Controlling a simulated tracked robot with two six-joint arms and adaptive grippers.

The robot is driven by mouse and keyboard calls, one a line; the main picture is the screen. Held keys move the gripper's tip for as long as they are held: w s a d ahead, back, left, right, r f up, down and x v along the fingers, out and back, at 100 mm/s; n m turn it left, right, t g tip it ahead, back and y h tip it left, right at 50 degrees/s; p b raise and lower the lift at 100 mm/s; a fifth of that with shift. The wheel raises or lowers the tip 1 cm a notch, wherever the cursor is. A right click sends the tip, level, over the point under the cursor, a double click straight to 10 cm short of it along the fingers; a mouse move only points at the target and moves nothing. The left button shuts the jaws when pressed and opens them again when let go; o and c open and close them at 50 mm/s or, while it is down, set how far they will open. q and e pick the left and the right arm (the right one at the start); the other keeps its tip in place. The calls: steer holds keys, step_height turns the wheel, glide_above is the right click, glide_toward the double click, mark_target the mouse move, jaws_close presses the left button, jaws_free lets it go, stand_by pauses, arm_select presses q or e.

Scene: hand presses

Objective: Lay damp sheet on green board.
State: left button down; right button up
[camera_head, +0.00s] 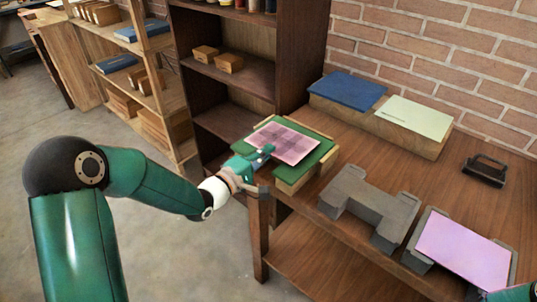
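A pink checked sheet (288,145), which looks like the damp sheet, lies flat over the green board (316,159) at the table's left corner. Green shows around the sheet's edges; whether it touches the board everywhere I cannot tell. My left gripper (266,152) is at the sheet's left edge, its fingertips overlapping that edge. Whether its fingers are closed on the sheet is too small to tell. Part of my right arm (522,293) shows at the bottom right corner, beside a plain pink-lilac sheet (463,250) on a grey block. Its fingers are not clearly visible.
A grey notched block (367,207) stands between the green board and the lilac sheet. A dark tool (485,170) lies at right. Bare tabletop (425,178) shows mid-table.

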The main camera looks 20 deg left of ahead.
arm_select(q)
steer(key=c, duration=1.2)
jaws_free()
steer(key=shift+c, duration=0.2)
steer(key=shift+o, duration=0.3)
steer(key=shift+o, duration=0.7)
steer(key=b+v, duration=0.1)
steer(key=v, duration=0.5)
steer(key=shift+s, duration=0.2)
